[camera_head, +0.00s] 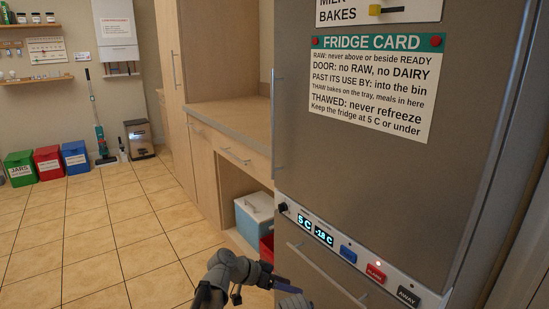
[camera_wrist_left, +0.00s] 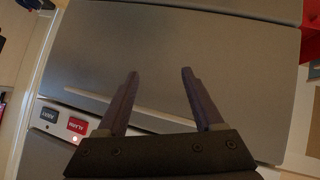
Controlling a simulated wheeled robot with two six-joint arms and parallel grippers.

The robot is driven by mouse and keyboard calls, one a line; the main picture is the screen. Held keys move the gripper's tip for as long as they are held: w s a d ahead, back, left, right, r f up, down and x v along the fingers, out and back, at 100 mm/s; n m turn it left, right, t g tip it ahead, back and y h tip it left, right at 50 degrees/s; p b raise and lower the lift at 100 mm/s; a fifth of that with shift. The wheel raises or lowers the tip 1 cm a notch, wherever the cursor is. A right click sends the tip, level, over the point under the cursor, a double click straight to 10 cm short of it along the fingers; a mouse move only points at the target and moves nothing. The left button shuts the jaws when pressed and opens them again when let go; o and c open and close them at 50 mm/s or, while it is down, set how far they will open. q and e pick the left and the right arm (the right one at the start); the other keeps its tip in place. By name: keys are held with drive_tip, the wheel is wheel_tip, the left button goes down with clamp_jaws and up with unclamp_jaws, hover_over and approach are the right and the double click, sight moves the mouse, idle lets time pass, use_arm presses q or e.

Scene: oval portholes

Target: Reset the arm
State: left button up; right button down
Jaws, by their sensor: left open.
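My left arm (camera_head: 228,270) comes up from the bottom of the head view, in front of the lower part of the fridge. My left gripper (camera_head: 284,286) is at its end, partly cut off by the bottom edge. In the left wrist view the two dark fingers of the gripper (camera_wrist_left: 160,74) stand wide apart with nothing between them. They point at the grey fridge front (camera_wrist_left: 180,55), which also fills the right of the head view (camera_head: 375,175). I cannot tell how far the fingertips are from it. My right gripper is not in view.
The fridge has a control strip with an alarm button (camera_head: 375,273) and a long lower handle (camera_head: 327,274). A blue cool box (camera_head: 254,217) and a red container (camera_head: 267,246) sit under the wooden counter (camera_head: 236,122). The tiled floor (camera_head: 90,235) at left is clear.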

use_arm(q)
drive_tip(key=s+a+f+n+g+y, duration=0.2)
drive_tip(key=s+a+f+n+y, duration=0.25)
drive_tip(key=s, duration=0.55)
drive_tip(key=s+a+f+n+g+y, duration=0.1)
drive_tip(key=s+a+f+y, duration=0.35)
drive_tip(key=s+y, duration=0.4)
wheel_tip(320, 180, up, 36)
drive_tip(key=s+h+p, duration=0.1)
drive_tip(key=p, duration=3.5)
drive_tip(key=shift+a+n, duration=0.15)
drive_tip(key=shift+n, duration=0.2)
